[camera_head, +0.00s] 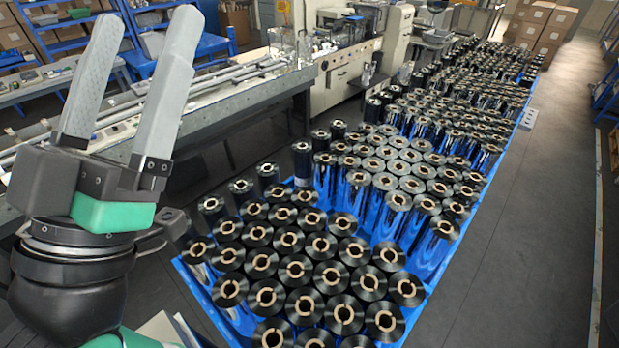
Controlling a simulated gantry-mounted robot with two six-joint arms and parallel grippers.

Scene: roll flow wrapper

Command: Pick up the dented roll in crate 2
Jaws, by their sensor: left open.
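Many dark shiny film rolls with tan cores stand upright in blue crates, packed closely in a long row. The nearest group of rolls (296,270) fills the blue crate (205,303) at the front. More rolls (410,155) stand in the crates behind. I cannot tell which crate is number 2, and no dent shows clearly on any roll. My left gripper (148,40) is at the left, raised, with its two grey fingers pointing up and apart. It is empty and well clear of the rolls. My right gripper is not in view.
A wrapping machine (345,75) and its long conveyor bench (215,105) stand behind and left of the crates. Cardboard boxes (540,25) are stacked at the back. The grey floor (530,240) right of the crates is clear.

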